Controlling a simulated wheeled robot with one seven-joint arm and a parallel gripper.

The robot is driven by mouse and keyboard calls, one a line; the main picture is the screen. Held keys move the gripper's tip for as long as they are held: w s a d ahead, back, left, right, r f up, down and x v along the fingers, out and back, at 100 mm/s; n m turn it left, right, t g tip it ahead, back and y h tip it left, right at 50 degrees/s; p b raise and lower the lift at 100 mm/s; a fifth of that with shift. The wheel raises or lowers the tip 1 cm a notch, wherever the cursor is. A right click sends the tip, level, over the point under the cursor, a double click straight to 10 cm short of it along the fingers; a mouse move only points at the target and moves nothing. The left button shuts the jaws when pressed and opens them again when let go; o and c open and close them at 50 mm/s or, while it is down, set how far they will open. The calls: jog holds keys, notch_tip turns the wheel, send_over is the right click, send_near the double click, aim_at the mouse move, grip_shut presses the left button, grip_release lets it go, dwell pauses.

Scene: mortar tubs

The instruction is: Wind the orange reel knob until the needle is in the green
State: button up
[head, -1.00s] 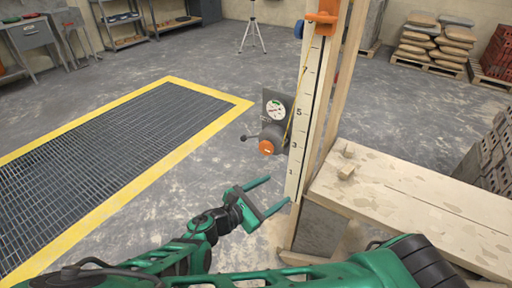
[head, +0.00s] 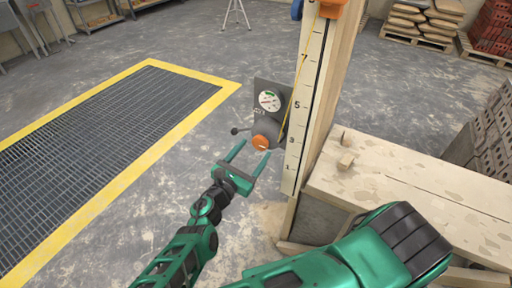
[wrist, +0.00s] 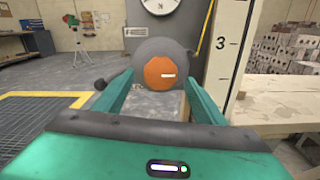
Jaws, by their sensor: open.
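The orange reel knob (head: 261,142) sits on the front of a dark grey reel drum on a post. In the wrist view the knob (wrist: 159,75) is centred between my fingers, beyond their tips, with a short white mark at its right of centre. My gripper (head: 252,152) is open and empty, just short of the knob. The round dial (head: 269,100) is above the reel, with a green arc at its top and a red needle. The needle appears to be outside the green, though it is small. In the wrist view the dial (wrist: 163,5) is cut off at the top.
A numbered scale board (head: 300,120) on a wooden post stands right of the reel, with a yellow cord (head: 295,95) alongside. A crank handle (head: 238,130) sticks out left of the drum. A wooden bench (head: 400,185) is at right. Floor at left is open.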

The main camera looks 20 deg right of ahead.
jog(key=shift+x, duration=1.3)
jog(key=c, duration=1)
jog(key=shift+c, duration=0.2)
jog(key=shift+m, duration=0.3)
jog(key=m, duration=0.4)
jog(key=shift+m, duration=0.3)
jog(key=m, duration=0.5)
jog(key=shift+w+a+m, duration=0.1)
jog(key=shift+m, duration=0.2)
jog(key=m, duration=1)
jog(key=shift+m, duration=0.4)
